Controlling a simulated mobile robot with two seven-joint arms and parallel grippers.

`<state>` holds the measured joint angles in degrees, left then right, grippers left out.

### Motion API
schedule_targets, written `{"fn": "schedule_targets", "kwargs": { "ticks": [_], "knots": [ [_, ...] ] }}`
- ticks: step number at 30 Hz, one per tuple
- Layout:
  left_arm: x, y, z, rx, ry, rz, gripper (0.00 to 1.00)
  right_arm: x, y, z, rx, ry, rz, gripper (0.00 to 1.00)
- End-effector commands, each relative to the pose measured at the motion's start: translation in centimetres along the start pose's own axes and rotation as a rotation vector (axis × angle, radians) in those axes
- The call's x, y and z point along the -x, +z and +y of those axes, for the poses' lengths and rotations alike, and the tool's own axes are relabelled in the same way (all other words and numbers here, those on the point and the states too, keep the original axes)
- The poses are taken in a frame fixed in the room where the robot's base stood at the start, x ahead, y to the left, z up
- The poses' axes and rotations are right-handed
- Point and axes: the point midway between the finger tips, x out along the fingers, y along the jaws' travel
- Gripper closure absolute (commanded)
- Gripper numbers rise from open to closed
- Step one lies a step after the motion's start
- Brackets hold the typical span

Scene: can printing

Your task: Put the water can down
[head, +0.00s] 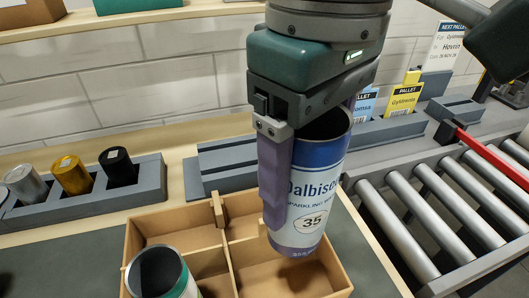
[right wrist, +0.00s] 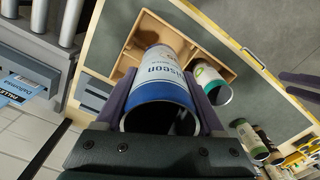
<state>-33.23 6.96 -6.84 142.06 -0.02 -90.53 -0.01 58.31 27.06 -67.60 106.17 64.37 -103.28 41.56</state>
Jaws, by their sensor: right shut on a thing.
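The water can (head: 312,200), blue and white with "Dalbis…", "SPARKLING" and a "35" on its label, is upright to slightly tilted with an open top. My right gripper (head: 295,165) is shut on it, purple fingers on either side. The can is in front of the cardboard-brown divided crate (head: 140,232) in the head view, over its right part; its base height is unclear. It also shows in the right wrist view (right wrist: 160,85), held between both fingers. Purple fingertips at the right edge there seem to be my left gripper (right wrist: 302,88), mostly cut off.
A green-banded can (head: 185,288) stands at the crate's front left. Silver, gold and black cylinders stand in a grey rack (head: 150,172) at left. A roller conveyor (head: 395,235) with a red bar (head: 490,158) lies at right. Pallet cards (head: 402,100) stand behind.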

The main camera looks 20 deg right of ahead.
Motion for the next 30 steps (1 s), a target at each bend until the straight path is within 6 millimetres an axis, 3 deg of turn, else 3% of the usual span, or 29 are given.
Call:
{"fn": "schedule_targets", "kwargs": {
  "ticks": [3, 9, 16, 22, 30],
  "knots": [
    [-0.4, 0.1, -0.1, -0.003, -0.003, 0.000, 0.50, -3.9, 0.2, 0.0, -0.001, 0.001, -0.006, 0.81],
    [-0.8, 0.3, -0.1, -0.003, -0.003, 0.000, 0.50, -8.7, 0.1, 0.0, 0.000, 0.001, -0.004, 0.81],
    [-1.0, 0.3, -0.1, -0.003, -0.003, 0.000, 0.50, -11.0, 0.1, 0.0, 0.000, 0.000, -0.002, 0.81],
    [-1.5, 0.5, 0.1, 0.000, 0.000, 0.001, 0.50, -14.1, 0.1, 0.0, 0.002, 0.001, -0.003, 0.81],
    [-1.5, 0.4, 0.3, 0.006, 0.006, 0.002, 0.50, -14.6, 0.0, 0.0, 0.002, 0.001, 0.001, 0.81]
  ]
}}
